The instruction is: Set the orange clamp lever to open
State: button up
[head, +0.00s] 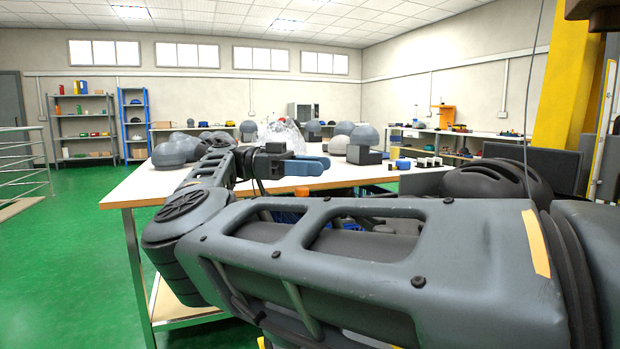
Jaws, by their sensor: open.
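I cannot make out the orange clamp lever in the head view; my own arm hides much of the lower right. My gripper (306,165), with blue fingers, is over the white-topped table (135,192) and points right. It is open, and nothing shows between the fingers. A yellow column (566,85) stands at the right edge, with a dark part (598,12) at its top, cut off by the frame. No lever shows on the visible parts of it.
Grey domed pieces (365,137) and a clear plastic bag (283,135) are on the table near my gripper. A dark panel (530,162) stands before the column. Shelves (84,125) line the back wall. Green floor (60,250) is free at left.

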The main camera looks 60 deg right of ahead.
jog(key=s+d+r+p, duration=0.2)
jog(key=s+d+r, duration=0.4)
jog(key=s, duration=0.3)
jog(key=shift+p, duration=0.4)
jog(key=shift+s+d+r, duration=0.1)
